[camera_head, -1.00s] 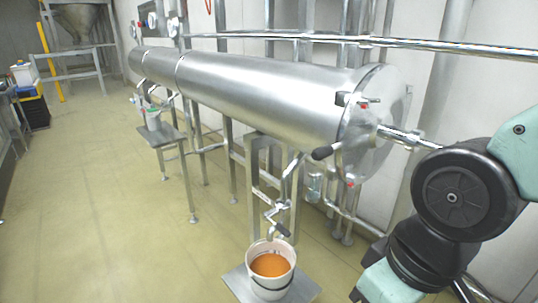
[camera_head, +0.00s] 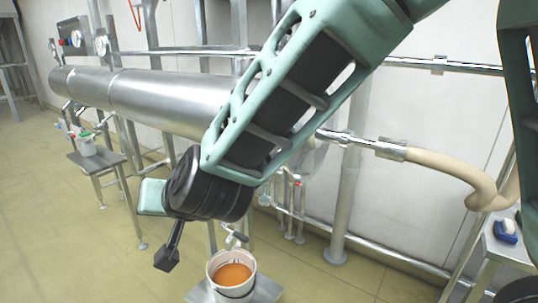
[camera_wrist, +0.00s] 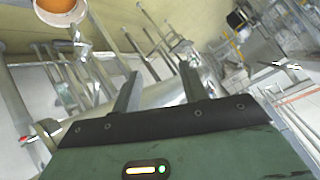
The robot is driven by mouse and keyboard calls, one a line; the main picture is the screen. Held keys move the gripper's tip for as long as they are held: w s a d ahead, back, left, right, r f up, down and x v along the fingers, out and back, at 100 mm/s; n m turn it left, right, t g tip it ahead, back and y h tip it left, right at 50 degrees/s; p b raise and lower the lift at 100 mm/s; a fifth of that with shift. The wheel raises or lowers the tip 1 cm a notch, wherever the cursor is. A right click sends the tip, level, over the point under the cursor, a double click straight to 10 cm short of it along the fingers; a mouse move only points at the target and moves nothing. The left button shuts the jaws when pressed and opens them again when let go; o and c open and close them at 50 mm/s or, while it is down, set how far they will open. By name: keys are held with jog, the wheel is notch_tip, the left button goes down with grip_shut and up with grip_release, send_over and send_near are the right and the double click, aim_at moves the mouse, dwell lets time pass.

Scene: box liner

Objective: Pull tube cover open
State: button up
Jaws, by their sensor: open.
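The long steel tube (camera_head: 165,97) runs from the left toward the middle in the head view. Its round end cover (camera_head: 313,158) is mostly hidden behind my forearm; only a bit of its right side shows. The cover's latches and black-knobbed handle cannot be made out. My gripper (camera_wrist: 160,88) is open and empty in the wrist view, its two dark fingers apart. Shiny metal shows beyond the fingers, but I cannot tell which part of the tube it is. No contact with the cover is visible.
A bucket of orange liquid (camera_head: 232,284) stands on a low stand below the tube; it also shows in the wrist view (camera_wrist: 62,12). A pipe with a beige hose (camera_head: 440,162) leads right from the cover. Yellowish floor is open at left.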

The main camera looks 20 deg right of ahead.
jog(key=w+d+m+t+h, duration=0.2)
jog(key=w+m+t+h, duration=0.15)
jog(key=w, duration=0.25)
jog(key=s+d+r+m+g+h+p, duration=0.1)
jog(key=s+d+m+h, duration=0.3)
jog(key=h, duration=0.4)
jog(key=s+d+r+m+g+h+p, duration=0.1)
jog(key=d+m+g+h, duration=0.1)
jog(key=d+m+h, duration=0.45)
jog(key=shift+n+h, duration=0.7)
jog(key=shift+h, duration=0.1)
jog(key=p+x, duration=0.1)
jog(key=x, duration=0.4)
jog(key=p+x, duration=0.1)
jog(key=x, duration=0.4)
jog(key=w+p+x, duration=0.1)
jog(key=x, duration=0.4)
jog(key=shift+w+a+f+p, duration=0.1)
jog(key=shift+a+p, duration=0.2)
grip_shut()
